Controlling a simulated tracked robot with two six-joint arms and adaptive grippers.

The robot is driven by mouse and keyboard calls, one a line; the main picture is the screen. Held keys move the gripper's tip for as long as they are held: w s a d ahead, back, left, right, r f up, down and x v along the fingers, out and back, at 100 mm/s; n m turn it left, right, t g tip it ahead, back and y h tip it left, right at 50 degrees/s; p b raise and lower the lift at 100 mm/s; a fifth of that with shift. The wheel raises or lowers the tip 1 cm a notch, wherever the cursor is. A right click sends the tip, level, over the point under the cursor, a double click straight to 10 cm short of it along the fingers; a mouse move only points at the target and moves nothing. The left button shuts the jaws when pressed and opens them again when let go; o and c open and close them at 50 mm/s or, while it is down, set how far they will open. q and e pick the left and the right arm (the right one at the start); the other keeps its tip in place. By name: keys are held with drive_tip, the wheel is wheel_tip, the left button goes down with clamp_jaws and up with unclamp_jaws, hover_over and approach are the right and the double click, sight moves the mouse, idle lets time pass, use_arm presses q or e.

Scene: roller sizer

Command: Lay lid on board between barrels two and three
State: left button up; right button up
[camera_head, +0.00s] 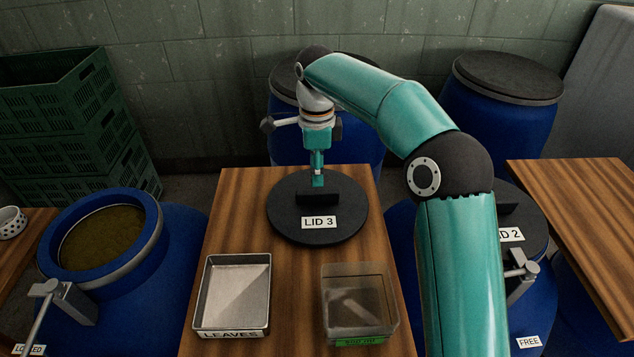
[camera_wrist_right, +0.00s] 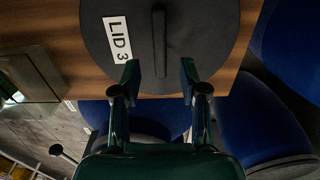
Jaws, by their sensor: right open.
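A round black lid (camera_head: 287,222) labelled LID 3 lies flat on the wooden board (camera_head: 232,211), between an open blue barrel (camera_head: 175,250) on the left and a blue barrel (camera_head: 535,305) on the right that bears a lid labelled with a 2. My right gripper (camera_head: 318,182) is at the far end of the lid's bar handle (camera_head: 318,197). In the right wrist view the gripper (camera_wrist_right: 158,73) is open, its fingers apart on either side of the handle (camera_wrist_right: 159,45). Contact with the handle cannot be told. My left gripper is not in view.
A metal tray (camera_head: 233,290) labelled LEAVES and a clear box (camera_head: 360,300) with a green label stand on the near part of the board. The open barrel holds brownish liquid. Closed blue barrels (camera_head: 500,110) stand behind, with green crates (camera_head: 75,125) at left.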

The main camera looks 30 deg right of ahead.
sight(317, 191)
drive_tip(key=shift+r+p, duration=0.4)
drive_tip(key=shift+r, duration=1.85)
